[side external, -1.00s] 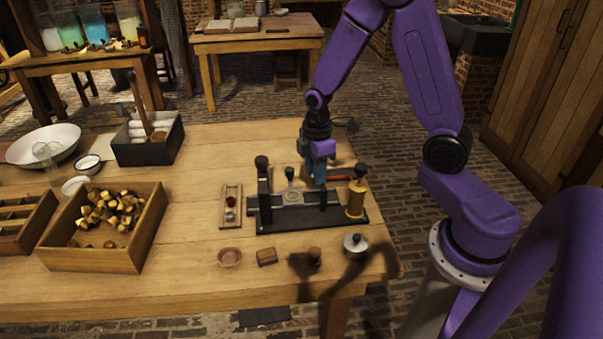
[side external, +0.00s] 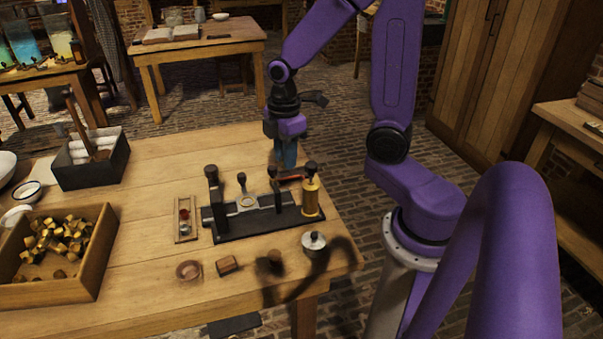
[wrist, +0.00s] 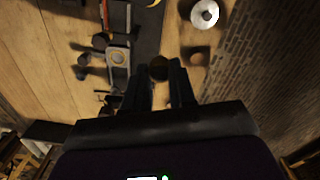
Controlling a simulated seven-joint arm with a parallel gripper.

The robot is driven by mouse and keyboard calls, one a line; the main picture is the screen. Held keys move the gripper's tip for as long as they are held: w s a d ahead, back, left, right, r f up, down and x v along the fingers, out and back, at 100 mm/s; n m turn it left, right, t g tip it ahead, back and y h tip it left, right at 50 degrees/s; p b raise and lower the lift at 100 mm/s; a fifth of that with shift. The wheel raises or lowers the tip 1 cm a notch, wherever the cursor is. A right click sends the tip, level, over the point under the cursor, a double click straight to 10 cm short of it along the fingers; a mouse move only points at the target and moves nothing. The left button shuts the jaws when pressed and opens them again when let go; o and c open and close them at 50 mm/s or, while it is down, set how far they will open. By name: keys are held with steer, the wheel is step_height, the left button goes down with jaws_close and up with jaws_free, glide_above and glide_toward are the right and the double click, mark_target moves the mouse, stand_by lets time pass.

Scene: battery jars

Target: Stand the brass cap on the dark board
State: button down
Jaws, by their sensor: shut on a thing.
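The dark board (side external: 262,226) lies on the wooden table and bears a grey block with a ring, dark posts and a brass cylinder with a black top. It also shows as a dark strip in the wrist view (wrist: 148,32). My gripper (side external: 286,163) is above the table, behind the right part of the board in the side view. In the wrist view its fingers (wrist: 159,85) are shut on a small round brownish piece, which I take to be the brass cap (wrist: 158,67). The cap cannot be made out in the side view.
A lidded metal pot (side external: 314,242), a brown stopper (side external: 275,259), a small block (side external: 228,265) and a dish (side external: 188,270) stand in front of the board. A narrow tray (side external: 185,220) is to its left. A red-handled tool (side external: 291,179) lies behind it.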

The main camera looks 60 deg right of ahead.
steer(key=s+d, duration=0.4)
steer(key=d, duration=1.1)
glide_above(302, 172)
steer(key=shift+m, duration=0.3)
steer(key=f, duration=1.6)
steer(key=shift+s+a, duration=0.25)
steer(key=shift+s, duration=0.15)
steer(key=shift+w+d+f, duration=0.2)
steer(key=shift+w+f, duration=0.1)
steer(key=shift+f, duration=1.65)
steer(key=shift+f, duration=0.15)
steer(key=c, duration=0.9)
jaws_free()
